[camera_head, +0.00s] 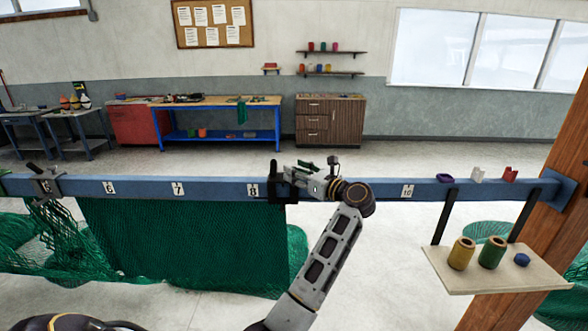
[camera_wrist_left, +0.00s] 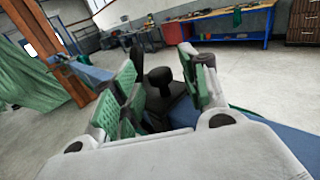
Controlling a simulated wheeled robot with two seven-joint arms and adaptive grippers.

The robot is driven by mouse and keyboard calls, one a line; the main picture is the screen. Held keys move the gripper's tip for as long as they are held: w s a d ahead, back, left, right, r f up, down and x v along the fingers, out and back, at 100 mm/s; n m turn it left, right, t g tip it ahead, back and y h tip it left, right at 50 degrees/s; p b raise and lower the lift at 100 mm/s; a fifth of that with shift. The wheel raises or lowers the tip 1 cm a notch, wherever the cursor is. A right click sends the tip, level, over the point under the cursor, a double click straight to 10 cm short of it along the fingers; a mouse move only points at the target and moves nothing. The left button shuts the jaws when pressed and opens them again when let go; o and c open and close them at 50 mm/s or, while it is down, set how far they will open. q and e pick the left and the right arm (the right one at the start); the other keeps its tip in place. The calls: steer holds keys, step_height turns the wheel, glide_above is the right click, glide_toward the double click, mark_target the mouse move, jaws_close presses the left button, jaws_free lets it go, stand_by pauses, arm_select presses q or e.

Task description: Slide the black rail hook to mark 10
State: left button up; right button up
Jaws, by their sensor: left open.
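The black rail hook (camera_head: 272,188) sits on the blue rail (camera_head: 220,188), just right of the mark 8 tag (camera_head: 253,190). The mark 10 tag (camera_head: 408,191) is farther right on the rail. My left gripper (camera_head: 288,178) is over the rail at the hook's right side, pointing left. In the left wrist view, its green-padded fingers (camera_wrist_left: 160,70) are open, with the hook's black knob (camera_wrist_left: 160,77) between them. I cannot tell whether they touch it. My left forearm and gripper hide the rail between marks 8 and 10. My right gripper is not in view.
A green net (camera_head: 180,245) hangs under the rail left of the hook. A grey clamp (camera_head: 45,186) is at the far left. Purple, white and red pieces (camera_head: 478,175) sit on the rail's right end, above a shelf (camera_head: 480,280) with spools.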

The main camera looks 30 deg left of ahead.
arm_select(q)
steer(key=shift+d, duration=0.1)
steer(key=c, duration=0.8)
jaws_close()
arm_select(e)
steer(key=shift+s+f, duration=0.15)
